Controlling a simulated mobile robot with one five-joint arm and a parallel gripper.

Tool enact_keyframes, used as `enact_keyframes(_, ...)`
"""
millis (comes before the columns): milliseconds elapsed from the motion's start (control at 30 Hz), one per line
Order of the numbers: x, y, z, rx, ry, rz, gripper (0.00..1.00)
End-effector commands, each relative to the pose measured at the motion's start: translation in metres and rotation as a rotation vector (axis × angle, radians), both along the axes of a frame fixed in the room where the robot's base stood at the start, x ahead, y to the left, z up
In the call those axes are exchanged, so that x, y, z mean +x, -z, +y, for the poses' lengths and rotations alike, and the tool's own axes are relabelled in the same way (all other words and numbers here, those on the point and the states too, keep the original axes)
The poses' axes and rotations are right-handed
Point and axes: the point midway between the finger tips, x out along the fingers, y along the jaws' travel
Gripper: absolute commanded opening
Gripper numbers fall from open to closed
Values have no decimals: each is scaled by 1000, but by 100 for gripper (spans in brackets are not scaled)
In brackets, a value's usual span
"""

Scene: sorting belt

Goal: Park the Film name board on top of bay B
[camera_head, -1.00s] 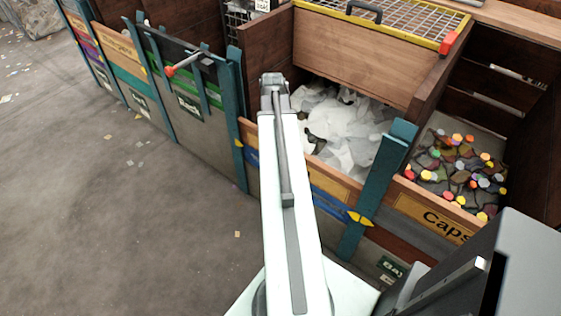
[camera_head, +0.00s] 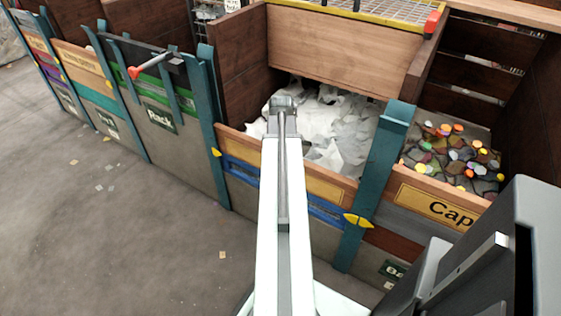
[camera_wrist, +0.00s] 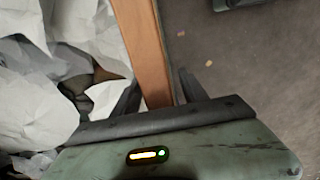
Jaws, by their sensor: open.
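The front of the bay holding white film-like sheets (camera_head: 345,125) carries a tan-orange board (camera_head: 325,188), likely the Film name board; my arm hides its middle and I read no lettering on it. My gripper (camera_head: 283,105) is near this bay's front edge in the head view. In the wrist view my open gripper (camera_wrist: 155,95) has one dark finger on each side of an orange-brown board edge (camera_wrist: 147,45); I cannot tell whether they touch it. A small plate reading "Ba" (camera_head: 393,268) is partly hidden, so I cannot tell which bay is B.
Teal posts (camera_head: 375,180) with yellow catches (camera_head: 358,220) divide the bays. The Caps board (camera_head: 440,207) fronts a bay of colourful caps (camera_head: 460,155). A red-ended lever (camera_head: 150,66) sticks out at the Rack bay. The floor (camera_head: 110,230) at the left is mostly clear.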

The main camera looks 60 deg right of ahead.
Motion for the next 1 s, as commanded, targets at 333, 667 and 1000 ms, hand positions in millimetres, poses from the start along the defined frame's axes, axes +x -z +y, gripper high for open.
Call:
enact_keyframes(333, 1, 16, 0, 0, -1, 0, 51)
enact_keyframes(667, 1, 16, 1, 0, -1, 0, 0)
enact_keyframes(1000, 1, 16, 1, 0, -2, 0, 0)
